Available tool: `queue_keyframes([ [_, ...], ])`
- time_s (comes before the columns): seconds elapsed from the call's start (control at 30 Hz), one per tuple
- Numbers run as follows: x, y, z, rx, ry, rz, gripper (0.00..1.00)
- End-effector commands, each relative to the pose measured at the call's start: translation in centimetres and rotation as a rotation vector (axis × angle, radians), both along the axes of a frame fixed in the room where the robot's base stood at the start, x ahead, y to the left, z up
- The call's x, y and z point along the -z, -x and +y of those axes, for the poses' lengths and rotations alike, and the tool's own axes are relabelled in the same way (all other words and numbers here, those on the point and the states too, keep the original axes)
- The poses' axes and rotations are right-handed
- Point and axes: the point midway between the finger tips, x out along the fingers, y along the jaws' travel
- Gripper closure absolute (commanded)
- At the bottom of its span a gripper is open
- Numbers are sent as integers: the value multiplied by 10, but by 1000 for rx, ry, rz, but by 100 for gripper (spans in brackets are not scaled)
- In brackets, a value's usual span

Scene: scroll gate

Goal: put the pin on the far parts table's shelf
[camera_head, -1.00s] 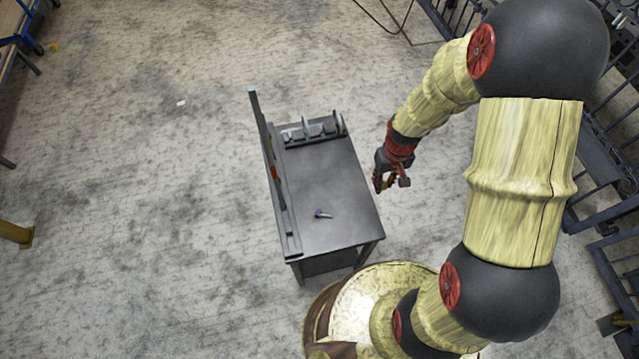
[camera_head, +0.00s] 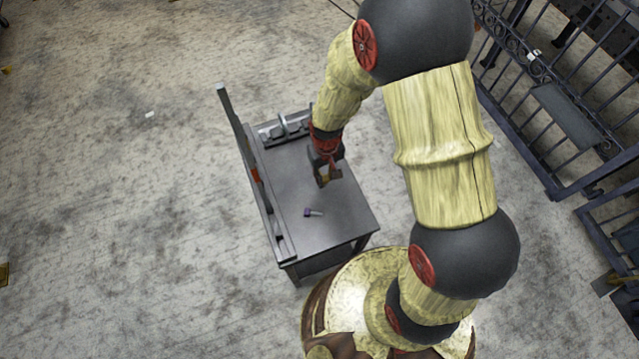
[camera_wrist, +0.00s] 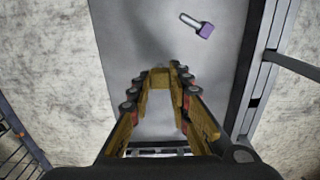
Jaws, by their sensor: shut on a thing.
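In the wrist view my fingers (camera_wrist: 161,80) are closed around a small tan piece, which I cannot identify. A far parts table with a shelf cannot be made out for certain.
A tall dark panel (camera_head: 236,135) stands along the table's left side. A rack with upright plates (camera_head: 285,127) is at its back edge. Dark iron fencing (camera_head: 520,120) stands at the right. The floor left of the table is open.

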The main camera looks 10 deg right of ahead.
Motion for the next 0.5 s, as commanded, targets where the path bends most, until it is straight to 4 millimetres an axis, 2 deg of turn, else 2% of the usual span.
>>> queue_keyframes([
  [0.27,16,-5,12,-1,0,0,100],
  [0.33,23,-6,18,-1,0,1,100],
  [0.5,49,-6,16,1,0,1,100],
])
